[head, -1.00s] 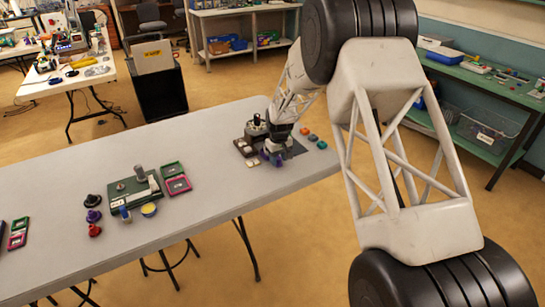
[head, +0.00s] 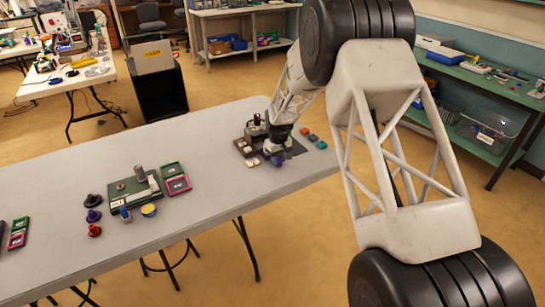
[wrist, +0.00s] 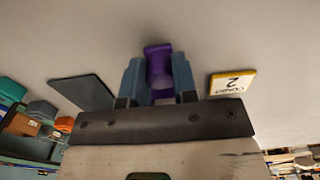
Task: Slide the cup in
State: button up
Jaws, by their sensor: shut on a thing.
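My gripper (wrist: 160,85) is shut on a purple piece (wrist: 158,58), with one blue-grey finger on each side of it. The fingers hide part of the piece, and I cannot tell from its shape whether it is the cup. In the head view, my gripper (head: 273,155) is low at the right end of the grey table, and the purple piece (head: 277,161) shows just under it. A dark base with pale blocks (head: 243,148) sits left of my gripper. A dark flat pad (wrist: 82,91) lies left of the fingers in the wrist view.
A yellow-edged label tile (wrist: 232,84) lies right of the fingers. Several coloured pieces (head: 313,138) stand right of my gripper. A green board with posts (head: 133,191) and coloured frames (head: 178,185) occupy the table's middle. The tabletop between (head: 210,160) is mostly clear.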

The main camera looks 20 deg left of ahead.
jog(key=shift+w+a, duration=2.3)
jog(key=shift+w, duration=0.1)
jog(key=o, duration=0.5)
jog(key=shift+r, duration=0.1)
jog(key=shift+r, duration=2.9)
